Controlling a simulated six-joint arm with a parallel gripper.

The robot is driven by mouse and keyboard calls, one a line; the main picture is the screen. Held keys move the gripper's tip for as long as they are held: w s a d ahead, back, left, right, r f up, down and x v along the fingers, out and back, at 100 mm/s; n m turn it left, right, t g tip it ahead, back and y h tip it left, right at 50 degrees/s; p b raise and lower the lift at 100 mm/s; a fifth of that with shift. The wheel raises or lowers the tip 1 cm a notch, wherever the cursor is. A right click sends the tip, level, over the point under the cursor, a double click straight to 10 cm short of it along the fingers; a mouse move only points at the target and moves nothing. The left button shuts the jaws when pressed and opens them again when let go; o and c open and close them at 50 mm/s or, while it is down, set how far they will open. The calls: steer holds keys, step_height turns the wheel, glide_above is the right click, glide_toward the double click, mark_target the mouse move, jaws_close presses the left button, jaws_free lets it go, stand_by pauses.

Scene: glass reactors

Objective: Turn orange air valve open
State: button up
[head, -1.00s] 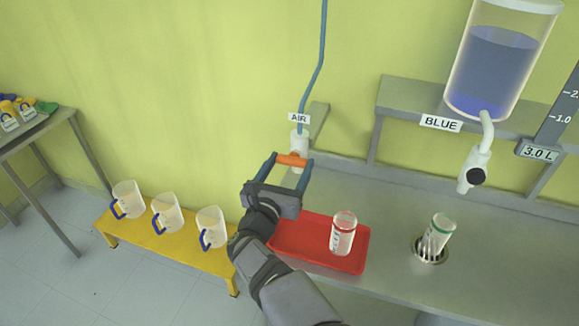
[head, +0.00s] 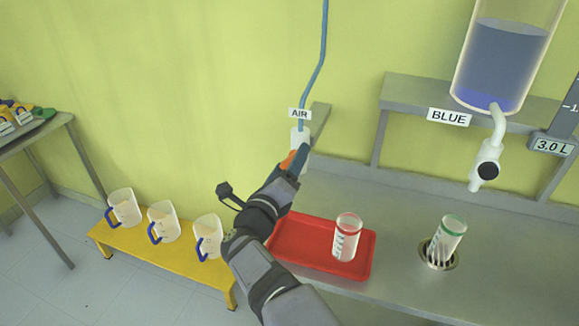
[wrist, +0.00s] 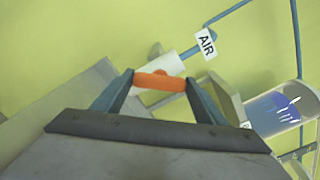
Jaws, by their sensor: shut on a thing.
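The orange air valve handle (wrist: 160,82) sits at the end of a white valve body (wrist: 166,64) under the AIR label (wrist: 206,43). In the wrist view my gripper (wrist: 160,84) is shut on the orange handle, with one blue-grey finger at each end of it. In the head view the handle (head: 288,160) is mostly hidden by my gripper (head: 292,162), and the white body (head: 300,138) shows above it. A blue hose (head: 318,70) runs up from the valve.
A red tray (head: 315,268) holding a red-ringed bottle (head: 346,238) lies on the steel bench. A green-ringed bottle (head: 446,240) stands in a drain. The BLUE tank (head: 506,62) hangs at right. A yellow bench (head: 160,258) with 3 jugs stands at left.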

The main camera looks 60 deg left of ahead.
steer(key=n, duration=0.4)
steer(key=shift+n+p, duration=0.3)
steer(key=shift+p, duration=0.05)
steer(key=shift+n+p, duration=0.4)
steer(key=shift+n, duration=1.2)
steer(key=o, duration=1.1)
steer(key=shift+c, duration=0.2)
steer(key=shift+s, duration=0.1)
steer(key=b+v, duration=0.2)
steer(key=v, duration=0.5)
steer(key=shift+s+d, duration=0.1)
